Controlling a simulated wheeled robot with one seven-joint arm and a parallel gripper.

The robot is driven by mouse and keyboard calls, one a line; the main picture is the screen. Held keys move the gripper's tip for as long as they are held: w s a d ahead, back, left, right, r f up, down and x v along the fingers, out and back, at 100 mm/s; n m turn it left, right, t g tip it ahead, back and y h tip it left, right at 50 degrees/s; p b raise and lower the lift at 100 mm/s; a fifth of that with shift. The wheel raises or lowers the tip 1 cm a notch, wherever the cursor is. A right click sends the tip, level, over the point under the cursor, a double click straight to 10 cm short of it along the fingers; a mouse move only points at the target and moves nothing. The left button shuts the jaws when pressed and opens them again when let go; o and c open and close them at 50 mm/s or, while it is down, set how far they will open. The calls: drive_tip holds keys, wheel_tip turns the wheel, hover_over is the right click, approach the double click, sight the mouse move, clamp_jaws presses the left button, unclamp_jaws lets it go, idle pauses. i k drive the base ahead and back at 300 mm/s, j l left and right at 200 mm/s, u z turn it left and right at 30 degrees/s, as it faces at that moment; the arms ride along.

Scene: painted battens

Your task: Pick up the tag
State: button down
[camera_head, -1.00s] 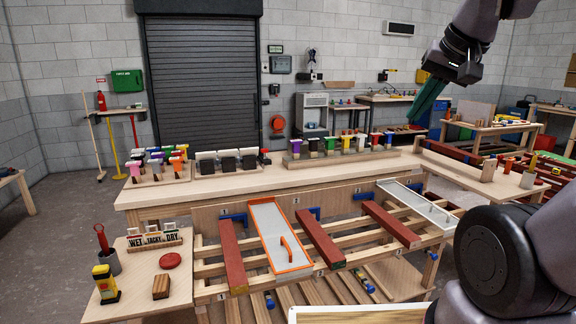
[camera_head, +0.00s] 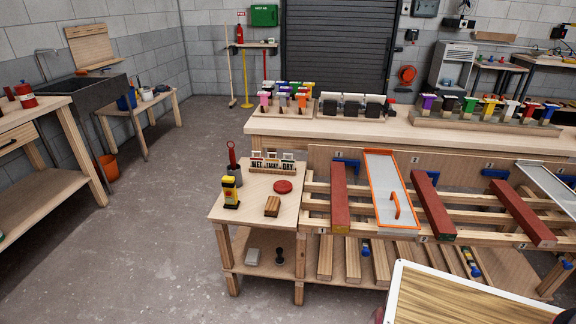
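A small wooden rack (camera_head: 270,168) stands on the side table at the left end of the bench. It is lettered WET, TACKY and DRY, and small upright tags (camera_head: 272,157) show at its back. The tags are too small to read, and I cannot tell which one the task means. My gripper is out of view.
The side table (camera_head: 240,212) also holds a yellow bottle (camera_head: 230,193), a red-handled tool in a grey cup (camera_head: 233,170), a red disc (camera_head: 283,187) and a wooden block (camera_head: 272,207). Dark red battens (camera_head: 433,208) lie on the slatted rack. Open floor (camera_head: 150,240) lies left.

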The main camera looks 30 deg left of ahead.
sight(286, 164)
drive_tip(key=i+j+u, duration=0.5)
drive_tip(key=j, duration=0.15)
drive_tip(key=i+j+u, duration=0.5)
drive_tip(key=i, duration=0.15)
